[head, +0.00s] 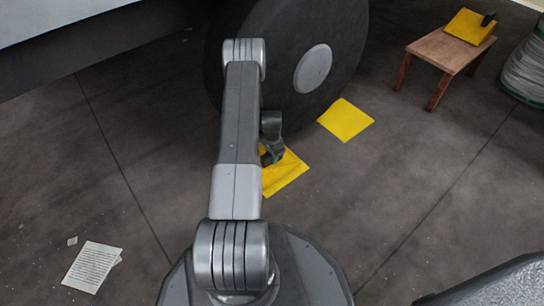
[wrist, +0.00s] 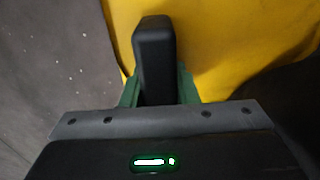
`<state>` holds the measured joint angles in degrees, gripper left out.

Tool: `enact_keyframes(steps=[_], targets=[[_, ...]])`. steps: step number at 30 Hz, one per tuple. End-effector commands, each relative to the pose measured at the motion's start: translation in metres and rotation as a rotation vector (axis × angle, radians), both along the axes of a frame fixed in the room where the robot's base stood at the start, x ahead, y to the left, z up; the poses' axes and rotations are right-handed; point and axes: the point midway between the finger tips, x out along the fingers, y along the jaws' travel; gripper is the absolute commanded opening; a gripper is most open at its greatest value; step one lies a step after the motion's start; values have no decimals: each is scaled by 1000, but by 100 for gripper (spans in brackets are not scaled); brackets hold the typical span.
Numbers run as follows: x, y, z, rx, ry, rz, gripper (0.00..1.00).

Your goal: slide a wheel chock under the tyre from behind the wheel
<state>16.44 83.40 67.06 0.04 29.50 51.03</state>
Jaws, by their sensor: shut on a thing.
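My gripper (head: 270,155) is low beside the wheel and shut on the black handle (wrist: 154,55) of a yellow wheel chock (head: 287,178). In the wrist view, the green fingers stand on both sides of the handle, and the yellow chock body (wrist: 225,40) spreads behind it. The big dark tyre (head: 270,65) with its grey hub (head: 312,68) stands just beyond the chock. My arm hides part of the tyre and of the chock's left side. I cannot tell whether the chock touches the tyre or the floor.
Another yellow piece (head: 345,119) lies on the floor right of the tyre. A wooden stool (head: 440,48) at the upper right bears a yellow chock (head: 469,26) with a black handle. A wrapped roll (head: 527,72) stands at the right edge. Papers (head: 92,267) lie lower left.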

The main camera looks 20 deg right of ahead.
Motion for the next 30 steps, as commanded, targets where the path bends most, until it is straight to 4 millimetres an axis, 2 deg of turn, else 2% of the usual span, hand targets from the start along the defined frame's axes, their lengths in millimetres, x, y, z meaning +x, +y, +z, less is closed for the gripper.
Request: enact_keyframes(steps=[30], targets=[[6,-12,-2,0,-2,0,0]])
